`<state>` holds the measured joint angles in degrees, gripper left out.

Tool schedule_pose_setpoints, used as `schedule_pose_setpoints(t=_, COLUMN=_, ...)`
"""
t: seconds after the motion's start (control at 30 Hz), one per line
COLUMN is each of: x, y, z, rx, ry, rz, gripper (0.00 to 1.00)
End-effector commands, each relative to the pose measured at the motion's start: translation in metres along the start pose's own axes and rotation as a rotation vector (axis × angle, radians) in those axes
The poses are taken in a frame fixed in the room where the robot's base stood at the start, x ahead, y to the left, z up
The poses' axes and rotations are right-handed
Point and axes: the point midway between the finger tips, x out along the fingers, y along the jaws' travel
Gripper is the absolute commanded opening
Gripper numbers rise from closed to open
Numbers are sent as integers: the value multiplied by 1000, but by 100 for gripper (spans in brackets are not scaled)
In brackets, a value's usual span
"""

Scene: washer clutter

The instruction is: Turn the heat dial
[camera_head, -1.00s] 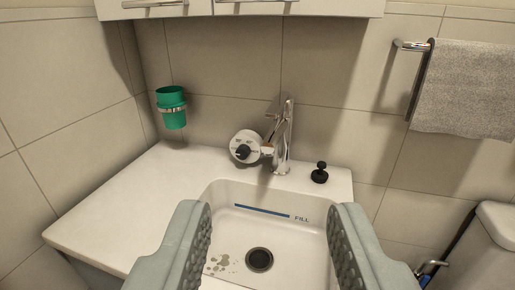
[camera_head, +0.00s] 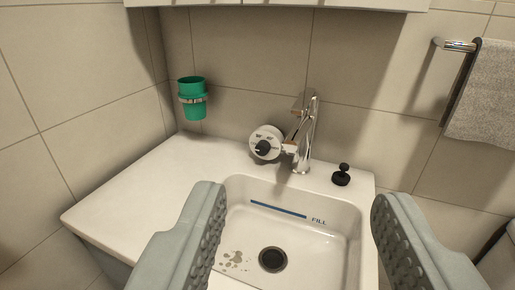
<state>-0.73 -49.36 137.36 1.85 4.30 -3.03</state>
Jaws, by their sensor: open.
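The heat dial (camera_head: 265,143) is a round white disc with a black knob at its centre and small markings. It sits at the left of the chrome faucet (camera_head: 306,135), behind the sink. My gripper (camera_head: 297,205) is open and empty. Its two grey padded fingers show in the lower part of the view, nearer than the dial and lower in the picture, one on each side of the sink. Nothing hides the dial's face. The markings are too small to read.
The white sink (camera_head: 366,235) has a blue fill line, a dark drain (camera_head: 272,259) and a wet patch. A black stopper (camera_head: 342,175) stands at its back right. A green cup (camera_head: 193,100) hangs on the wall. A towel (camera_head: 485,95) hangs at right. The left counter (camera_head: 145,195) is clear.

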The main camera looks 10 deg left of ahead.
Motion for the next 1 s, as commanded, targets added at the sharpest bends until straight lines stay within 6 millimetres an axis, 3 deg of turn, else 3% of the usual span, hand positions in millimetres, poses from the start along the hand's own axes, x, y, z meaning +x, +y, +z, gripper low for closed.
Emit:
schedule_pose_setpoints(t=0.27, x=78, y=-18, z=13, rx=-80, ry=28, rz=-31, gripper=52)
schedule_pose_setpoints(t=0.53, x=152, y=-33, z=38, rx=-173, ry=53, rz=-13, gripper=52)
schedule_pose_setpoints(t=1.0, x=260, y=-57, z=114, rx=-381, ry=36, rz=112, gripper=52)
